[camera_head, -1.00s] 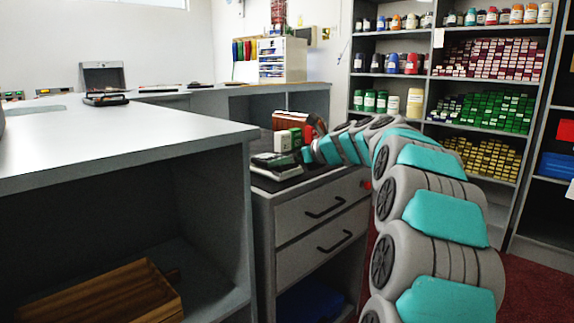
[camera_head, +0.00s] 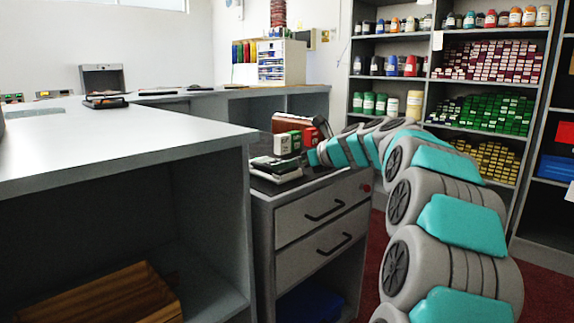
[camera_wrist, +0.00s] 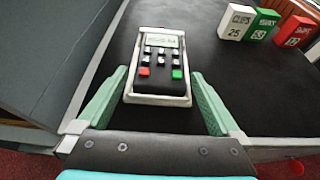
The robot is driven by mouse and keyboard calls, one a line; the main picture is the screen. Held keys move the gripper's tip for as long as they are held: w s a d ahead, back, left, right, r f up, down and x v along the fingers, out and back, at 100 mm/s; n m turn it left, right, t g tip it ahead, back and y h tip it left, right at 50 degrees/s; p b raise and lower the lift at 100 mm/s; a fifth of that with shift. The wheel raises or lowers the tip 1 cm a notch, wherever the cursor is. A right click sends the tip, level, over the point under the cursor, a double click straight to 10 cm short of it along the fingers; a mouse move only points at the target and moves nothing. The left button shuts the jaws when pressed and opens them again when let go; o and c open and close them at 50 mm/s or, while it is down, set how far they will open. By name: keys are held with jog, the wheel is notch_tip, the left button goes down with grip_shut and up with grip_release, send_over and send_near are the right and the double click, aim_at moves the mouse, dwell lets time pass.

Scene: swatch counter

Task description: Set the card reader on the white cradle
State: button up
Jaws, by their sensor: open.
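The card reader (camera_wrist: 162,68) is dark, with a small screen, grey keys and one red and one green key. It lies face up, and the white cradle (camera_wrist: 158,100) shows as a pale rim around it. In the head view the dark reader (camera_head: 272,163) rests on top of the white cradle (camera_head: 279,178) on the drawer cabinet. My gripper (camera_wrist: 160,76) is open. Its green fingers flank the near part of the reader, with a narrow gap on each side. The cradle's underside is hidden.
White, green and red boxes (camera_wrist: 264,24) stand to the right of the reader, with a brown object (camera_wrist: 289,8) behind them. The dark cabinet top (camera_wrist: 245,90) is clear right of the reader. A grey counter (camera_head: 120,130) rises at left.

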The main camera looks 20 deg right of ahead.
jog(key=v, duration=0.9)
jog(key=shift+s+r+p, duration=0.25)
jog(key=shift+s+p, duration=0.05)
jog(key=shift+p, duration=0.05)
jog(key=shift+s+d, duration=0.1)
jog(key=shift+d, duration=0.1)
